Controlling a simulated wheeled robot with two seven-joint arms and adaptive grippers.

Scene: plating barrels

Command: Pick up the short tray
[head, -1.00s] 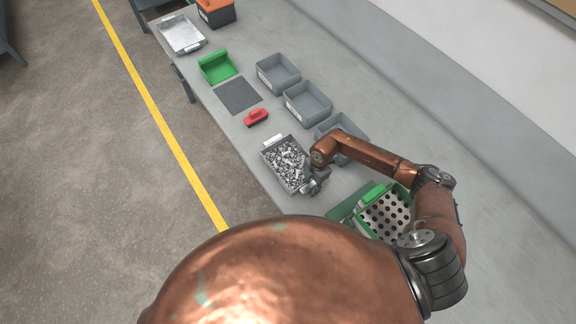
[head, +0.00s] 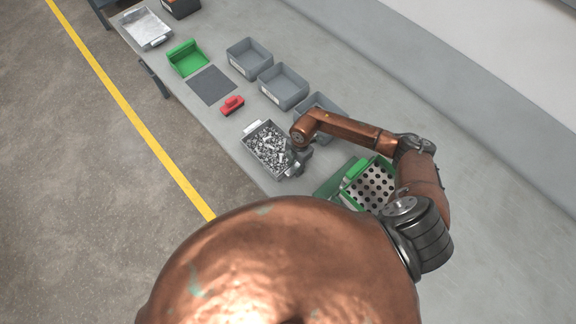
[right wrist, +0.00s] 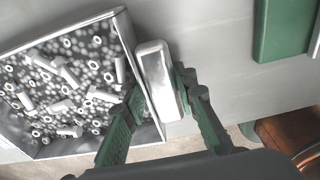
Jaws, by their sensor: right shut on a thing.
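The short tray (head: 249,148) is a grey metal tray full of small bolts and nuts, near the front edge of the bench in the head view. It also shows at the left of the right wrist view (right wrist: 133,38). My right gripper (head: 294,165) is at the tray's near right end. In the right wrist view my right gripper (right wrist: 160,100) has one green-padded finger on each side of the tray's pale handle (right wrist: 158,75) and is shut on it. The tray's underside is hidden, so I cannot tell whether it touches the bench. My left gripper is not in view.
Grey bins (head: 283,86) line the back. A green perforated barrel (head: 370,187) stands at right. A long metal tray (head: 146,29) is at the far end.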

